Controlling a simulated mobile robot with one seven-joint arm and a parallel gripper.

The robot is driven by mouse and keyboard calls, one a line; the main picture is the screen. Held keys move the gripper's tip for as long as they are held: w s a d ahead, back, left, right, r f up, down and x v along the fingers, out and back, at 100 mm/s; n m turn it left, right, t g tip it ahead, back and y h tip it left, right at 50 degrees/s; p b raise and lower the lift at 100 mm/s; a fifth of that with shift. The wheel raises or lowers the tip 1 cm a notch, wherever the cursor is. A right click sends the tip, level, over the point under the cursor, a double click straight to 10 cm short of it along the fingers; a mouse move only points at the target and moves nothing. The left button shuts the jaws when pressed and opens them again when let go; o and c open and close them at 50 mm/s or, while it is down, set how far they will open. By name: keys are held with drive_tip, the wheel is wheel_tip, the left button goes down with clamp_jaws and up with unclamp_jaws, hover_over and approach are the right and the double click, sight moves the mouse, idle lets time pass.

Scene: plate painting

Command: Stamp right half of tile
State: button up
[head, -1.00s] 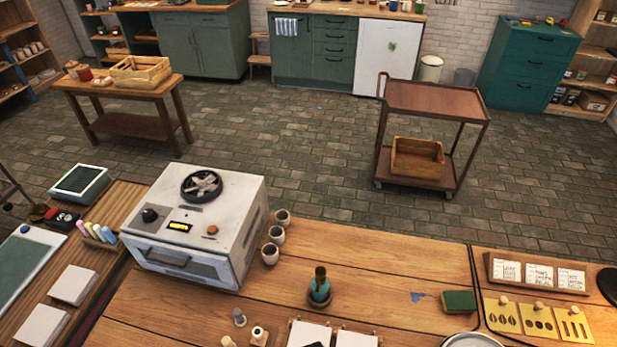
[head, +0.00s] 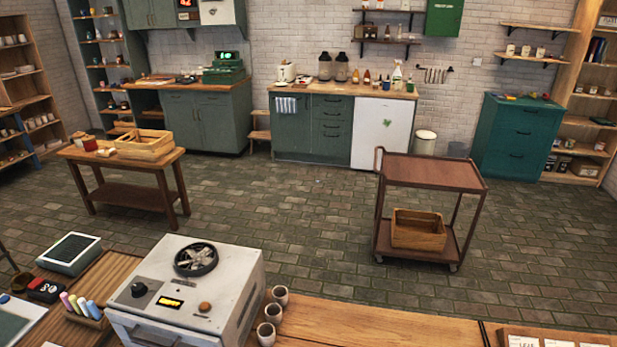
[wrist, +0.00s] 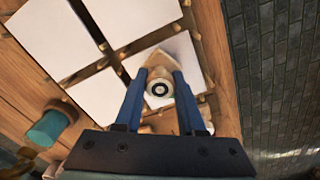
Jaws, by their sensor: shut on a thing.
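My gripper and the tiles are not in the head view.
A teal pot (wrist: 46,128) stands left of my gripper. In the head view, a white kiln-like box (head: 185,290) stands at the near edge, with three small cups (head: 271,318) beside it. A brown cart (head: 430,172) stands on the open floor beyond.

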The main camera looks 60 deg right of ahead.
drive_tip(key=shift+f+b, duration=0.35)
drive_tip(key=shift+f, duration=0.25)
idle(1.3)
wheel_tip(320, 180, up, 7)
drive_tip(key=p, duration=0.7)
drive_tip(key=shift+r, duration=0.1)
idle(0.9)
